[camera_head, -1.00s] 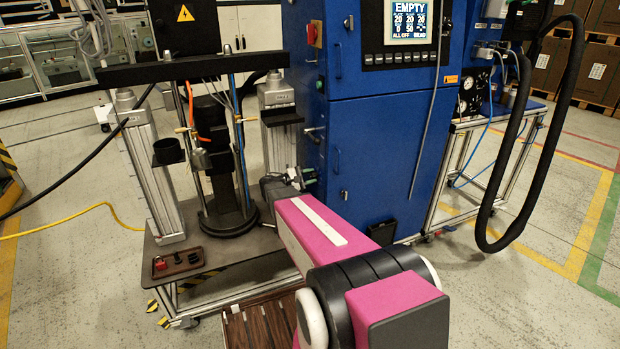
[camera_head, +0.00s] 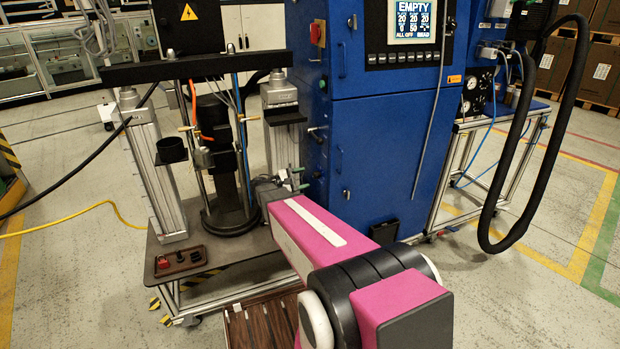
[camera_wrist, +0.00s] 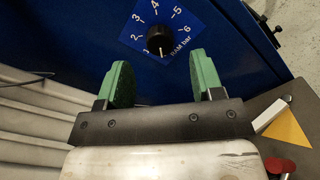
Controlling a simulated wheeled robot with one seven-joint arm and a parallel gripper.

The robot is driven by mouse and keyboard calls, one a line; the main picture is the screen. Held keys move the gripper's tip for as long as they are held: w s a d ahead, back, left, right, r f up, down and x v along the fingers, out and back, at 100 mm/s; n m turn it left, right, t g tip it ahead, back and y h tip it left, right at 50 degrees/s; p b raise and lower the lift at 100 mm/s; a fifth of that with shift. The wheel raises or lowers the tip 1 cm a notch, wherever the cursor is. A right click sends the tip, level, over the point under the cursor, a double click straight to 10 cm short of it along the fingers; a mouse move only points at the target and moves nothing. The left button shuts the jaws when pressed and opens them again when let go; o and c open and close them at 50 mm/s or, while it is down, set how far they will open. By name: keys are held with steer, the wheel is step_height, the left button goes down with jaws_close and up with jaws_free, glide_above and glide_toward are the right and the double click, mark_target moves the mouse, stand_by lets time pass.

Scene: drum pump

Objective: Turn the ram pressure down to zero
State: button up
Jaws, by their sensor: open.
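The ram pressure knob (camera_wrist: 160,40) is a black round knob on a blue dial plate (camera_wrist: 188,37) in the wrist view. White numbers 2 to 6 run around it, with "RAM bar" at its lower right. A pale mark on the knob points down in the picture, away from the numbers in view. My gripper (camera_wrist: 161,78) is open, with green pads on either side of an empty gap. The knob lies beyond the fingertips, roughly centred between them, and looks untouched. In the head view my gripper (camera_head: 296,179) is beside the blue cabinet's left side.
The blue cabinet (camera_head: 375,150) has a screen reading "EMPTY" (camera_head: 415,20). The drum press frame (camera_head: 150,180) stands left of my gripper. A small control box (camera_head: 180,262) with a red button sits on the cart's front edge. A black hose (camera_head: 572,110) hangs at the right.

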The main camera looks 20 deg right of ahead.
steer(key=a, duration=0.6)
steer(key=shift+s, duration=0.15)
steer(key=s+a+f+m+g+y, duration=0.1)
steer(key=s+f+m+y, duration=0.25)
steer(key=s+y, duration=0.3)
steer(key=s+a+f+m+g+y, duration=0.1)
steer(key=s+a+f+m+y, duration=0.2)
steer(key=s+y, duration=0.4)
steer(key=s+a+m+t+y, duration=0.1)
steer(key=s+a+m+y, duration=0.2)
steer(key=s+a+y, duration=0.1)
steer(key=shift+s+a+t, duration=0.15)
steer(key=shift+s+t, duration=0.15)
steer(key=shift+f+y, duration=0.15)
steer(key=shift+y, duration=0.1)
stand_by(1.6)
